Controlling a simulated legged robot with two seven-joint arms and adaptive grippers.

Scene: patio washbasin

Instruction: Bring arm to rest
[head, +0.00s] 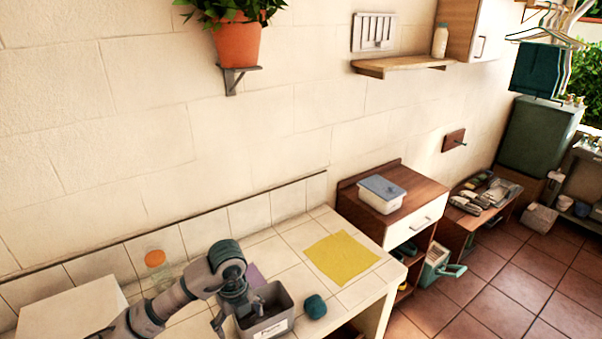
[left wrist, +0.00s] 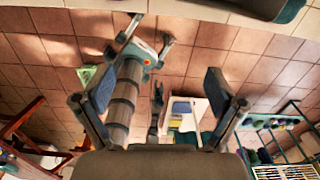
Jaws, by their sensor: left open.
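My left arm comes in from the lower left of the head view. Its left gripper (head: 238,310) hangs at the left side of a grey bin (head: 268,325) on the tiled counter; I cannot tell whether it touches the bin. In the left wrist view its two fingers (left wrist: 158,98) stand wide apart with nothing between them. That view also shows a grey arm of mine, which appears to be the right one, ending in a right gripper (left wrist: 149,37) with spread, empty fingers above the tiled floor.
On the counter (head: 290,240) are a yellow cloth (head: 341,257), a teal round item (head: 315,306), a jar with an orange lid (head: 157,262) and a white block (head: 70,315). A wooden cabinet (head: 425,190) carries a lidded box (head: 382,194). Open tiled floor (head: 500,285) lies right.

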